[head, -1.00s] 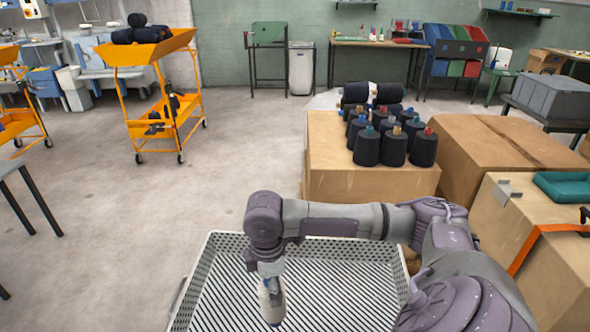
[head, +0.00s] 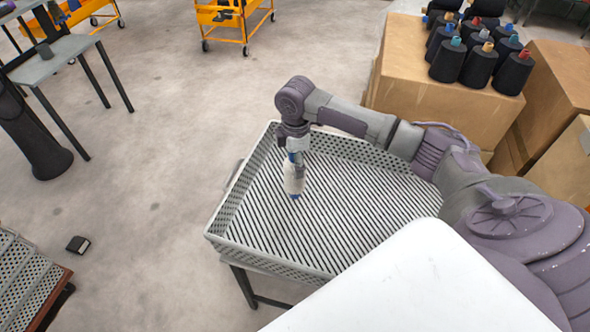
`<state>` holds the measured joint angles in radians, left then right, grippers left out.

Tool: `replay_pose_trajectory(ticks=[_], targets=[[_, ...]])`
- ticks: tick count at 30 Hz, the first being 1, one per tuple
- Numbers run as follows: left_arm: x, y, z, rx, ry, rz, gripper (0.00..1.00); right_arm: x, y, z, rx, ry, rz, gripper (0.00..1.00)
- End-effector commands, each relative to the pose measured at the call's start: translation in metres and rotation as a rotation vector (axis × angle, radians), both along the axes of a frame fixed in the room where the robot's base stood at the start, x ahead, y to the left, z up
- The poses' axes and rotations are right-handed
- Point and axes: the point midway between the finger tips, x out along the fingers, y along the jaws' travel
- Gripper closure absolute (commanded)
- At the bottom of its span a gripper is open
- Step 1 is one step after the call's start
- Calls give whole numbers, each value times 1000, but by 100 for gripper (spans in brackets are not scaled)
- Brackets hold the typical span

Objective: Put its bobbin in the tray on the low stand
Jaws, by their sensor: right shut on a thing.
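My right gripper (head: 296,150) points downward and is shut on a pale bobbin (head: 293,178) with a blue lower tip. The bobbin hangs roughly upright over the inside of the grey perforated tray (head: 345,215), near its far left part. I cannot tell whether the bobbin's tip touches the ribbed tray floor. The tray rests on a low stand (head: 245,287) with dark legs, and no other thing shows in the visible part of it. My left gripper is not in view.
Black yarn cones (head: 478,68) stand on a cardboard box (head: 415,88) behind the tray. A grey table (head: 55,58) is at upper left. Another perforated tray (head: 22,285) is at lower left.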

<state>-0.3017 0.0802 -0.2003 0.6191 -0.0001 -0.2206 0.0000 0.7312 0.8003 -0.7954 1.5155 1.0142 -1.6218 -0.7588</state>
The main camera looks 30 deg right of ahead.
Motion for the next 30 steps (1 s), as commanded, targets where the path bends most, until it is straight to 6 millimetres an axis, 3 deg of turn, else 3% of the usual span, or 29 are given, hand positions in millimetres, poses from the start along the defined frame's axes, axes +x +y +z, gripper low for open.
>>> replay_pose_trajectory(ticks=[5,12,23,24,28,30], targets=[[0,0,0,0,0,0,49,4,1,-9,-3,2,0,100],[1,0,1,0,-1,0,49,3,1,-41,-2,2,0,100],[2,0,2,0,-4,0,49,3,0,-45,-2,0,0,100],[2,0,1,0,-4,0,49,3,0,-45,-2,1,0,32],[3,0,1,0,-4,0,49,3,0,-45,-2,1,0,11],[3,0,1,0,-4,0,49,3,0,-45,-2,1,0,11]])
